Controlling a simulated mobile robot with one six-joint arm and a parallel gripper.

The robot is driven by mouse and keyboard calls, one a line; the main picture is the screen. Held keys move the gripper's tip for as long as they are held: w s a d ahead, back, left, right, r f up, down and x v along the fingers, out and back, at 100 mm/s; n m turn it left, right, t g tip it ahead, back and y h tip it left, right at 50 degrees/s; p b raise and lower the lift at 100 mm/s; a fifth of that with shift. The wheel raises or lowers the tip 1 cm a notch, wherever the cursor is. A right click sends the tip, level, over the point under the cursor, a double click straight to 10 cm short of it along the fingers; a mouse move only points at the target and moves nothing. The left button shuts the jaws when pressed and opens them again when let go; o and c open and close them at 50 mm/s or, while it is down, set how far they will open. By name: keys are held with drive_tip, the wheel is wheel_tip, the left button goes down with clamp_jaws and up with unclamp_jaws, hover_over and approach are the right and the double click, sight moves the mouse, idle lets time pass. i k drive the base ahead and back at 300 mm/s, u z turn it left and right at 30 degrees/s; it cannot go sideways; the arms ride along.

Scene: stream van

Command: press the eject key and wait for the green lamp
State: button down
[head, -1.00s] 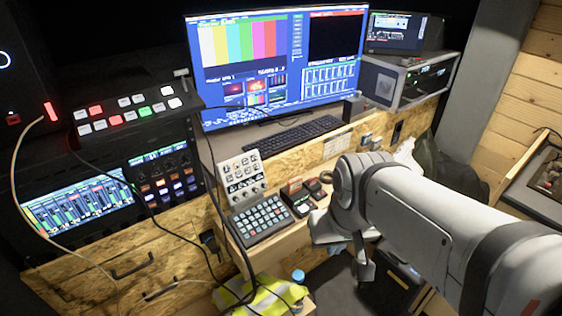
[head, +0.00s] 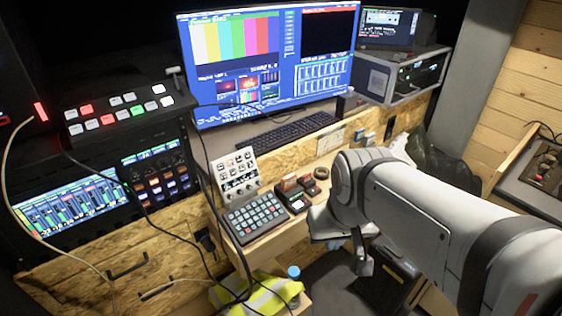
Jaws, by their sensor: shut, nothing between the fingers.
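I cannot tell which key is the eject key; no label is readable. A small black device with upright cards (head: 293,194) stands on the desk beside a grey keypad (head: 255,217). My gripper (head: 363,266) points down at the end of my arm, to the right of and nearer than these. It is shut and empty, apart from the desk keys, and its tips are small in view. Small green lights show on the silver box (head: 402,76) at the back right; I cannot tell whether one is the lamp meant.
A white control panel (head: 238,172) stands behind the keypad. A large monitor (head: 270,65) and keyboard (head: 292,131) are at the back. A switcher (head: 118,110) with lit keys is at left. A yellow vest (head: 262,296) and bottle (head: 294,272) sit below. Black cables hang before the desk.

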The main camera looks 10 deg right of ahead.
sight(297, 205)
drive_tip(key=z, duration=0.05)
drive_tip(key=k, duration=1.25)
drive_tip(key=z, duration=0.6)
drive_tip(key=i, duration=1.5)
drive_tip(key=u, duration=0.5)
